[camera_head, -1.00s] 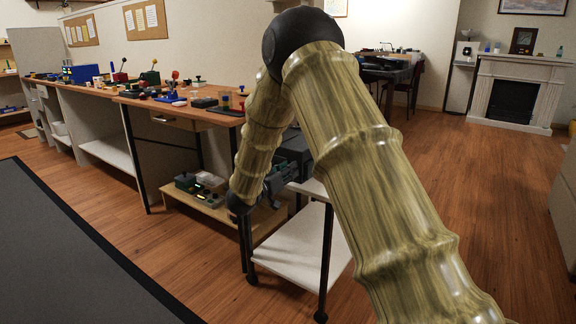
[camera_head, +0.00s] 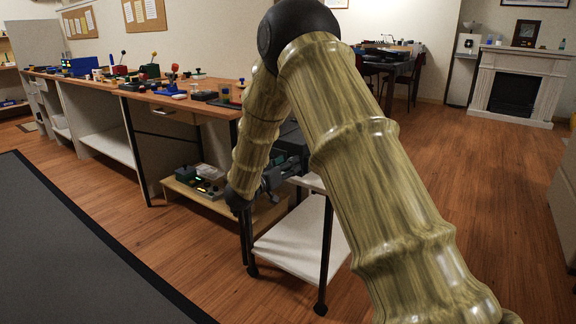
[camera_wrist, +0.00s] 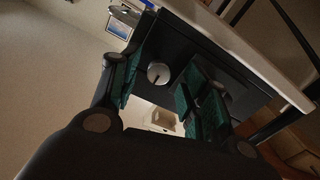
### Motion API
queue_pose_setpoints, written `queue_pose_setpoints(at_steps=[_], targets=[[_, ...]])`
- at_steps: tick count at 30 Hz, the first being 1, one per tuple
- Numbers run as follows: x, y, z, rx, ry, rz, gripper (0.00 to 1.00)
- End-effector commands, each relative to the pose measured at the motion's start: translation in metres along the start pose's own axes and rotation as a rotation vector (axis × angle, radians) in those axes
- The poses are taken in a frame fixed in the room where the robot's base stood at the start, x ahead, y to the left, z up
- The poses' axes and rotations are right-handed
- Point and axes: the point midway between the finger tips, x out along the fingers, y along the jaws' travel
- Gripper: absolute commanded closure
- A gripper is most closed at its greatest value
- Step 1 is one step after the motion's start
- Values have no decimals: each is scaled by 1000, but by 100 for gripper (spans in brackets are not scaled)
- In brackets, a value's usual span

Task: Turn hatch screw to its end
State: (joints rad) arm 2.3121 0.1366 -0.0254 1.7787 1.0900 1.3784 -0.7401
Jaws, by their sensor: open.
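A round silver screw head (camera_wrist: 158,73) with a dark slot-like mark sits on the face of a dark box (camera_wrist: 172,38) in the wrist view. My gripper (camera_wrist: 164,82) is open, with one green-padded finger to the left of the screw and the other to its right. I see no contact between the pads and the screw. In the head view the dark box (camera_head: 290,138) is on the small white cart, partly behind my arm. My gripper (camera_head: 274,178) is at its near side. The screw is hidden there.
The white cart (camera_head: 298,250) has dark legs and a lower shelf. A long workbench (camera_head: 150,98) with several coloured devices runs along the left wall. A low wooden shelf (camera_head: 232,212) with small boxes is left of the cart. Wooden floor is free to the right.

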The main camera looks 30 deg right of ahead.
Motion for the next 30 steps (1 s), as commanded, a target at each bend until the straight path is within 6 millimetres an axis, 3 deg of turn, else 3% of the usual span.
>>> queue_pose_setpoints(at_steps=[12, 18, 30], targets=[[-72, -1, -1, 0, 1, -3, 54], [-99, -1, 0, 0, 0, -2, 54], [-112, -1, 0, 1, 0, -1, 54]])
